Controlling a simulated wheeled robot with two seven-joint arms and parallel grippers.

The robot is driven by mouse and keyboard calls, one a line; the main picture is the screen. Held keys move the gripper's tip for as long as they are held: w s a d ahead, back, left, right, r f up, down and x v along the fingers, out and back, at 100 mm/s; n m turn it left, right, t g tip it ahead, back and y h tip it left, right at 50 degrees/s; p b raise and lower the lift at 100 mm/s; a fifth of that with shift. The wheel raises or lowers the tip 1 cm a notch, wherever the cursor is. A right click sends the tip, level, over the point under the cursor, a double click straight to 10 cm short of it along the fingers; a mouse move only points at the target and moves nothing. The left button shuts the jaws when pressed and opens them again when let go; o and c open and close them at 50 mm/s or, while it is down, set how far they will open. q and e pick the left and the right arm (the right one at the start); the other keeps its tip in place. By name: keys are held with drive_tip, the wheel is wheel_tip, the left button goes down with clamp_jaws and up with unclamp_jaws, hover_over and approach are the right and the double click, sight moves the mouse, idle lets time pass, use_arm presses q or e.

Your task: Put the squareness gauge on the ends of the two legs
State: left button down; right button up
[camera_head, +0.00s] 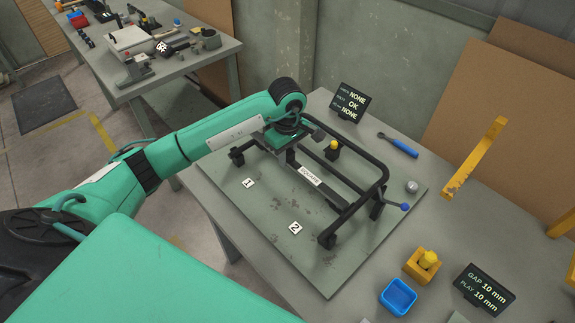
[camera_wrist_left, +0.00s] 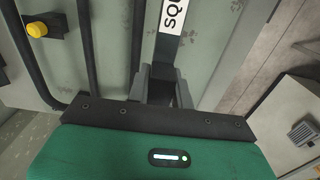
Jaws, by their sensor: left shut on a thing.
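The squareness gauge (camera_head: 312,177) is a dark bar with a white SQUARE label. My left gripper (camera_head: 289,151) is shut on its far end. In the left wrist view the gauge (camera_wrist_left: 170,20) runs away from between the two grey fingers (camera_wrist_left: 162,85). It appears above or within the black tubular lounger frame (camera_head: 380,165); I cannot tell whether it touches the legs. The frame stands on a grey-green plate (camera_head: 262,215), with dark blocks at the corners (camera_head: 327,240). Tags 1 (camera_head: 249,183) and 2 (camera_head: 295,228) lie on the plate. My right gripper is not in view.
A sign (camera_head: 350,102) reads NONE, OK, NONE. A blue-handled tool (camera_head: 400,145) lies at the back. A yellow block (camera_head: 422,265), a blue tray (camera_head: 398,297) and a gap display (camera_head: 484,290) stand at the front right. The plate's left side is mostly clear.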

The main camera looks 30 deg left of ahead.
use_arm(q)
wheel_tip(320, 180, down, 2)
drive_tip(key=shift+f, duration=0.2)
wheel_tip(320, 180, down, 4)
drive_tip(key=shift+f+p, duration=0.1)
drive_tip(key=shift+p, duration=0.75)
drive_tip(key=shift+f+b, duration=0.55)
drive_tip(key=shift+b, duration=0.25)
drive_tip(key=c, duration=1.5)
unclamp_jaws()
